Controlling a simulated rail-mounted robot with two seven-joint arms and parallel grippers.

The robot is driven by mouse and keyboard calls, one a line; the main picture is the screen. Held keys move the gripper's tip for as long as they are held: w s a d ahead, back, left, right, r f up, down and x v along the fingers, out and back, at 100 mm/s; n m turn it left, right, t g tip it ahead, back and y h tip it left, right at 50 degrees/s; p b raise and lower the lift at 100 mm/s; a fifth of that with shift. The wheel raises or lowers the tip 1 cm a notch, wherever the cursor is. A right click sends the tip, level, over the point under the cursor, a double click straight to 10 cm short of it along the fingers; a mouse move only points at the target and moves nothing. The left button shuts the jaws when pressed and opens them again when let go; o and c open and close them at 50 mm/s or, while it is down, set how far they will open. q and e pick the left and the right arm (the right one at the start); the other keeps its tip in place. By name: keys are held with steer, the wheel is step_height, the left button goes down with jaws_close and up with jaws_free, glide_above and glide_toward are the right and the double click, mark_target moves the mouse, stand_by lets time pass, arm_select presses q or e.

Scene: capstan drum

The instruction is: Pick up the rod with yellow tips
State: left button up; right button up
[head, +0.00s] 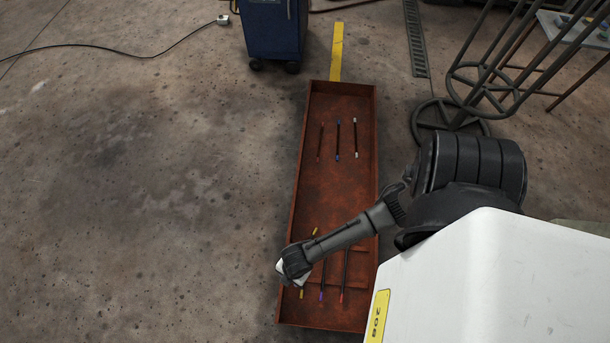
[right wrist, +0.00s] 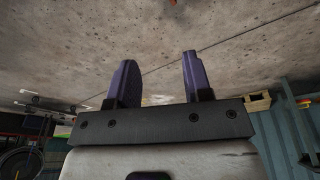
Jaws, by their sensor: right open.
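The rod with yellow tips (head: 301,294) lies near the front left of a long rust-red tray (head: 336,200). Its two yellow ends show in the head view; its middle is hidden behind my right wrist. My right gripper shows in the right wrist view (right wrist: 160,66) with its two dark purple fingers apart and nothing between them. In the head view my right wrist and hand are over the tray's left wall beside the rod, but the fingertips cannot be made out there. My left gripper is not in view.
Rods with purple (head: 321,297) and red (head: 341,298) tips lie just right of the yellow-tipped one. Several more rods (head: 338,138) lie at the tray's far end. A blue cabinet (head: 274,30) stands behind; a metal frame stands at right. Floor at left is mostly clear.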

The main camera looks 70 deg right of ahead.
steer(key=d+f+n+b, duration=0.1)
steer(key=d+f+b, duration=0.3)
steer(key=f+b, duration=0.4)
steer(key=d+f+n+h+b, duration=0.1)
steer(key=d+f+b, duration=0.3)
steer(key=f+b, duration=0.5)
steer(key=s+d+f+n+g+h+b, duration=0.1)
steer(key=d+f+n+b, duration=0.2)
steer(key=f, duration=2)
steer(key=shift+d+f+b, duration=0.4)
steer(key=shift+d+b, duration=0.25)
steer(key=shift+b, duration=2.05)
steer(key=shift+f+b, duration=0.5)
steer(key=shift+f, duration=0.25)
steer(key=shift+f, duration=0.1)
steer(key=shift+f+b, duration=0.2)
steer(key=shift+b, duration=0.15)
step_height(320, 180, down, 5)
steer(key=b, duration=0.4)
steer(key=shift+s+a+r, duration=0.1)
steer(key=shift+s+r, duration=0.05)
steer(key=shift+r, duration=0.05)
